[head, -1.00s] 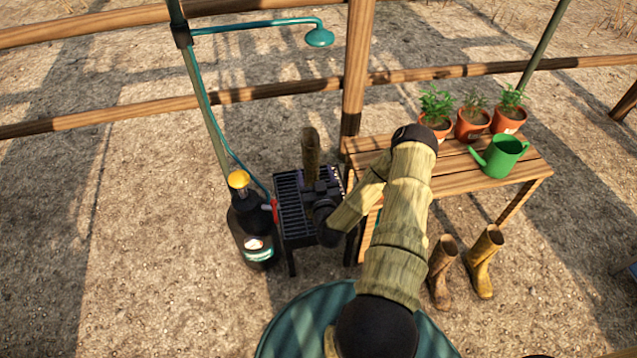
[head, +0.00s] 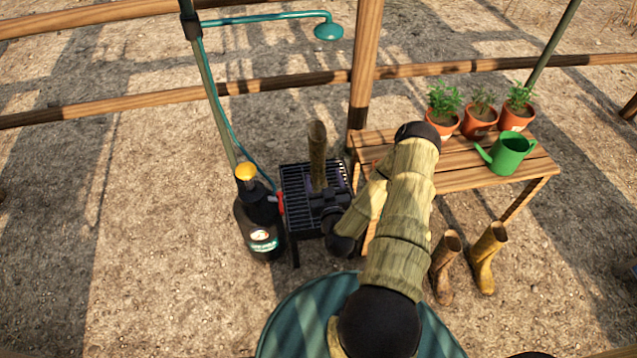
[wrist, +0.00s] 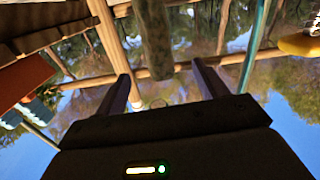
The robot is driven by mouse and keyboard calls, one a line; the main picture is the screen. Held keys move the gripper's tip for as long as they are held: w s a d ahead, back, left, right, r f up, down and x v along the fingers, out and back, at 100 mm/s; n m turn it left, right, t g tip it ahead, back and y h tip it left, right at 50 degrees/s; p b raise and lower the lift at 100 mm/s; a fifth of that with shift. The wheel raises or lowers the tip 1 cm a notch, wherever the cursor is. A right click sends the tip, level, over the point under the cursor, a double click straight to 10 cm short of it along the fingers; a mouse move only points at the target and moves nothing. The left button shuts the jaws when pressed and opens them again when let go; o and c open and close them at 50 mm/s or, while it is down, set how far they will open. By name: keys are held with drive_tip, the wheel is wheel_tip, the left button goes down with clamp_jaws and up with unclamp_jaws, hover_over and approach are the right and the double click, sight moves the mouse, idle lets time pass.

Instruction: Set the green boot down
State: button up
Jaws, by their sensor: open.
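The green boot (head: 317,155), olive in this light, stands upright on the dark slatted rack (head: 294,210). Its tall shaft shows; its foot is partly hidden by my gripper. My gripper (head: 322,194) is open on the near side of the boot, low over the rack. In the wrist view the boot (wrist: 154,38) shows beyond the two spread fingers (wrist: 163,78), roughly in line with the gap between them. The fingers look clear of it.
A dark bottle with a yellow top (head: 261,222) stands close left of the rack, by the shower pole (head: 210,90). A slatted bench (head: 450,178) on the right bears potted plants and a green watering can (head: 507,154). Brown (head: 443,268) and yellow (head: 487,260) boots stand before it.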

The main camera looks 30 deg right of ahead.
drive_tip(key=w+a+r+n+g+y, duration=0.2)
drive_tip(key=a+r+n+g+y, duration=0.45)
drive_tip(key=a, duration=0.25)
drive_tip(key=s+a+r+m+g, duration=0.2)
drive_tip(key=s+r+g, duration=0.2)
drive_tip(key=s+r, duration=0.3)
drive_tip(key=s+a+r+m+g+h, duration=0.1)
drive_tip(key=s+a+r+m+g, duration=0.1)
drive_tip(key=s+r, duration=0.6)
drive_tip(key=s+a+g, duration=0.1)
drive_tip(key=s+g, duration=0.1)
drive_tip(key=s, duration=0.1)
